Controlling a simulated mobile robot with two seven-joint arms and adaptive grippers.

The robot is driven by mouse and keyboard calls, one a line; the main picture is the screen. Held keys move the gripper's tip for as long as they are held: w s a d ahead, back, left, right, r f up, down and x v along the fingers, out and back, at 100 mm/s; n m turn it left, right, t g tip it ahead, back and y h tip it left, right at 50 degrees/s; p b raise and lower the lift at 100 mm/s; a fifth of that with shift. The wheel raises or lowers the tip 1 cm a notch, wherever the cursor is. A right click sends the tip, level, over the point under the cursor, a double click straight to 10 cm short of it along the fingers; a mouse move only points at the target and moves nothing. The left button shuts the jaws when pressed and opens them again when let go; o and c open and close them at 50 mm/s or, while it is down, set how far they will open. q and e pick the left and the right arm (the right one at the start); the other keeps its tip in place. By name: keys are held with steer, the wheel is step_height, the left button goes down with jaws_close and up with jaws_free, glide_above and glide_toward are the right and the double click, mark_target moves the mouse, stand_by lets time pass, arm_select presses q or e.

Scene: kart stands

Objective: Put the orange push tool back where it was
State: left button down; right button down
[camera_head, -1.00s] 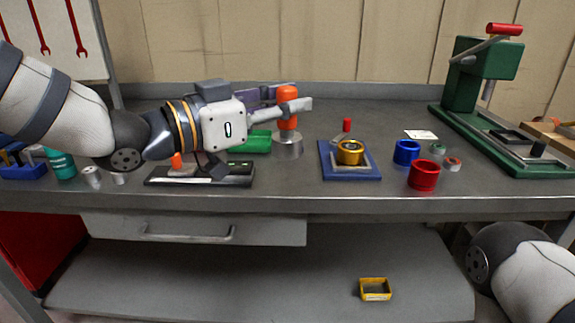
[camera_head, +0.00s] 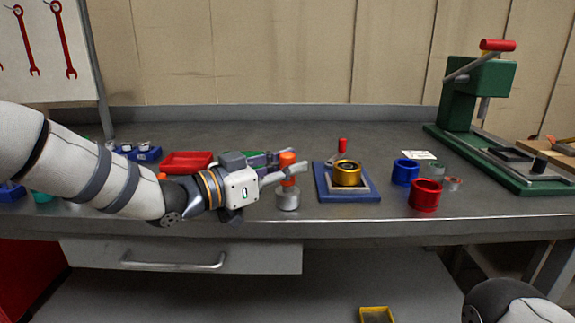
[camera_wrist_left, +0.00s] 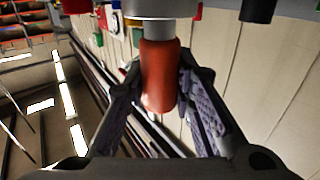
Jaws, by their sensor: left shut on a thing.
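The orange push tool (camera_head: 288,161) has an orange handle above a wide silver metal base. My left gripper (camera_head: 286,172) is shut on the orange handle, with the tool upright. The metal base is near the front edge of the bench; I cannot tell whether it touches the top. In the left wrist view the orange handle (camera_wrist_left: 159,78) sits between the two finger pads (camera_wrist_left: 160,95), with the metal part beyond it. My right gripper is out of view; only part of that arm shows at the lower right.
A blue fixture (camera_head: 322,188) holding a gold ring (camera_head: 347,174) is just right of the tool. Blue (camera_head: 405,173) and red (camera_head: 425,196) rings stand further right, before a green press (camera_head: 480,92). A red tray (camera_head: 187,161) lies behind my left arm.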

arm_select(q)
steer(key=c, duration=1.4)
jaws_free()
steer(key=shift+f, duration=0.1)
steer(key=shift+o, duration=0.2)
steer(key=shift+s+a+r, duration=0.1)
steer(key=shift+a+r, duration=0.15)
steer(key=p+v, duration=0.1)
steer(key=v, duration=1)
steer(key=shift+s, duration=0.2)
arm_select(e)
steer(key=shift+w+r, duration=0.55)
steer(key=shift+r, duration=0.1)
arm_select(q)
steer(key=shift+a+f, duration=0.15)
steer(key=shift+a, duration=0.05)
